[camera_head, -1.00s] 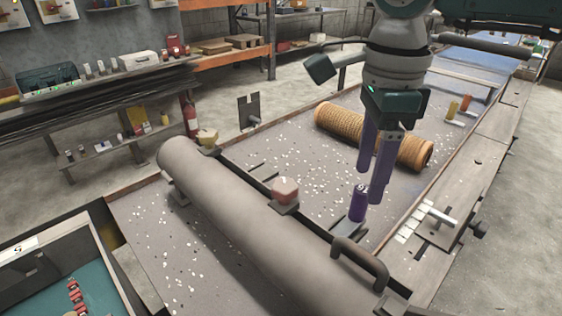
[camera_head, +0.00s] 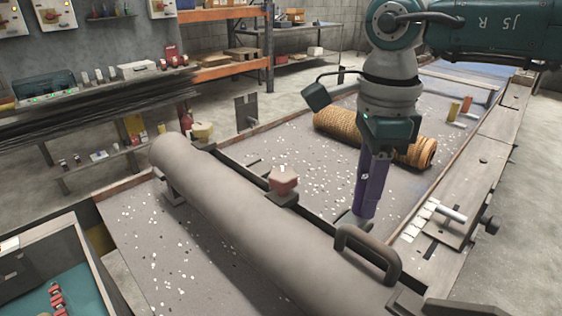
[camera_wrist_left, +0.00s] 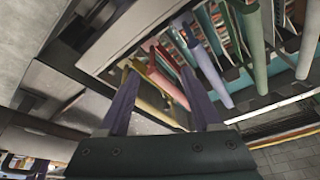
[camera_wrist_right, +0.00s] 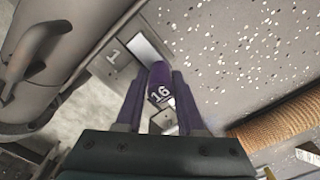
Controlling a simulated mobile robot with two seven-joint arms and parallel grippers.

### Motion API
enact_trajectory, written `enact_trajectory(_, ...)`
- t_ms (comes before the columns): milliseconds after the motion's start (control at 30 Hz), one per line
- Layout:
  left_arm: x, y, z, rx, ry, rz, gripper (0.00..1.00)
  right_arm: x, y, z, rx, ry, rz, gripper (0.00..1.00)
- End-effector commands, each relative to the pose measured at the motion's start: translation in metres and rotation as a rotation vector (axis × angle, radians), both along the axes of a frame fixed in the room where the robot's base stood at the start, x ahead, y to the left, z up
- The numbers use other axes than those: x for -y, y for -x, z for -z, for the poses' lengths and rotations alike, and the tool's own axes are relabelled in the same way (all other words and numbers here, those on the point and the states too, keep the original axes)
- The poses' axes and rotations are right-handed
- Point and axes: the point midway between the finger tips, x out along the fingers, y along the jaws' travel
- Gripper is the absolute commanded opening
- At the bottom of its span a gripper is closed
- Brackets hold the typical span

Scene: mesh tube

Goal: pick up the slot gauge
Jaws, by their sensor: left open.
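The slot gauge appears to be the small purple upright piece marked 16 (camera_wrist_right: 160,84), seen between the fingers in the right wrist view. My right gripper (camera_head: 370,190) points down around it. Its fingers (camera_wrist_right: 160,100) are drawn in against the gauge's sides. In the head view the fingers hide most of the gauge, and its foot sits at a small grey plate (camera_head: 349,219) behind the long tube's handle. My left gripper (camera_wrist_left: 160,80) is open and empty, away from the gauge; it is outside the head view.
A long grey tube (camera_head: 250,215) with a dark handle (camera_head: 368,252) lies close in front. A reddish knob (camera_head: 284,180) stands beside it. An orange ribbed roll (camera_head: 350,128) lies behind my right gripper. Coloured handles (camera_wrist_left: 210,70) hang near my left gripper.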

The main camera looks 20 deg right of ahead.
Motion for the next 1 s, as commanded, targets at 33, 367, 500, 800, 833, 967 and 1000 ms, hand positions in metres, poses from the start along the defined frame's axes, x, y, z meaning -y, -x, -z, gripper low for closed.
enact_trajectory(33, 0.0, 0.0, 0.0, 0.0, 0.0, 0.0, 0.66, 0.0, 0.0, 0.0, 0.0, 0.0, 0.0, 0.3)
enact_trajectory(367, 0.0, 0.0, 0.0, 0.0, 0.0, 0.0, 0.66, 0.0, 0.0, 0.0, 0.0, 0.0, 0.0, 0.0)
enact_trajectory(500, 0.0, 0.0, 0.0, 0.0, 0.0, 0.0, 0.66, 0.0, 0.0, 0.0, 0.0, 0.0, 0.0, 0.0)
enact_trajectory(800, 0.0, 0.0, -0.001, 0.0, 0.0, 0.0, 0.66, 0.0, 0.0, -0.001, 0.001, 0.0, 0.0, 0.0)
enact_trajectory(833, 0.0, 0.0, -0.002, 0.0, 0.0, 0.0, 0.66, 0.0, 0.0, -0.003, 0.001, 0.0, 0.0, 0.0)
enact_trajectory(967, 0.0, 0.0, -0.011, 0.0, 0.0, 0.0, 0.66, 0.0, 0.0, -0.013, 0.001, 0.0, 0.0, 0.0)
enact_trajectory(1000, 0.0, 0.0, -0.015, 0.0, 0.0, 0.0, 0.66, 0.0, 0.0, -0.018, 0.001, 0.0, 0.0, 0.0)
